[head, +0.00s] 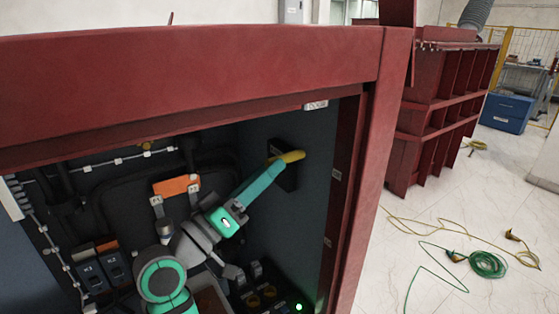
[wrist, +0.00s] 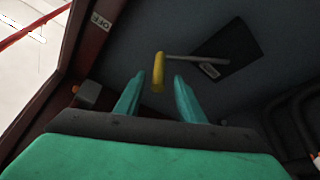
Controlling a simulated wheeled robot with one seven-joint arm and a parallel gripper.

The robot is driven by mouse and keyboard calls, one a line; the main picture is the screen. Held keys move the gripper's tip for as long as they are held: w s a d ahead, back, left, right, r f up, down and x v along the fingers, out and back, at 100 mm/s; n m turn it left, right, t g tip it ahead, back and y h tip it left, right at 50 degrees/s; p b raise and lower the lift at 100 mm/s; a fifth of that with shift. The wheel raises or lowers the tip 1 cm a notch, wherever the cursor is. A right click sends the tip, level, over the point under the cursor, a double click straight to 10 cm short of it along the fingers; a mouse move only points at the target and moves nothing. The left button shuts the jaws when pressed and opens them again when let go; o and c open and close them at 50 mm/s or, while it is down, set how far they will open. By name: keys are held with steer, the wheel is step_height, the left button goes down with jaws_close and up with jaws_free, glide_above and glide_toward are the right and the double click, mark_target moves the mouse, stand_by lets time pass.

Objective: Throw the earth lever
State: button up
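The earth lever has a yellow handle (head: 289,157) on the inner right wall of the red cabinet, mounted on a black plate (head: 284,174). In the wrist view the yellow handle (wrist: 158,72) sits at the end of a pale rod that runs right to the black plate (wrist: 230,55). My gripper (head: 270,169) reaches up to the handle from the lower left. In the wrist view my gripper (wrist: 159,80) is open, its two teal fingers apart. The handle appears between the fingertips or just beyond them; contact cannot be told.
The cabinet's red frame (head: 371,170) borders the opening on the right and top. An OFF label (wrist: 102,21) is on the wall near the frame. Inside are an orange part (head: 176,186), switches and a green lamp (head: 299,307). Cables (head: 487,264) lie on the floor outside.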

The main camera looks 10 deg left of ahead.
steer(key=v, duration=0.4)
steer(key=shift+s+a+f, duration=0.15)
steer(key=shift+s+a, duration=0.05)
steer(key=shift+s, duration=0.1)
step_height(320, 180, down, 28)
steer(key=d+n+t+y, duration=0.2)
steer(key=n+y, duration=0.6)
steer(key=y, duration=0.3)
steer(key=s+d+f+g+y, duration=0.2)
steer(key=s+d+f+y, duration=0.1)
steer(key=s+f, duration=0.85)
steer(key=s+d+f+m, duration=0.1)
steer(key=s+d+m, duration=0.1)
steer(key=s, duration=0.6)
steer(key=s+d+f+m+g, duration=0.1)
steer(key=s+d+m, duration=0.1)
steer(key=s, duration=0.6)
steer(key=s+d+f+m+g, duration=0.1)
steer(key=s+d+f+m, duration=0.1)
steer(key=s, duration=0.6)
steer(key=shift+d+m+h, duration=0.4)
steer(key=shift+m, duration=0.4)
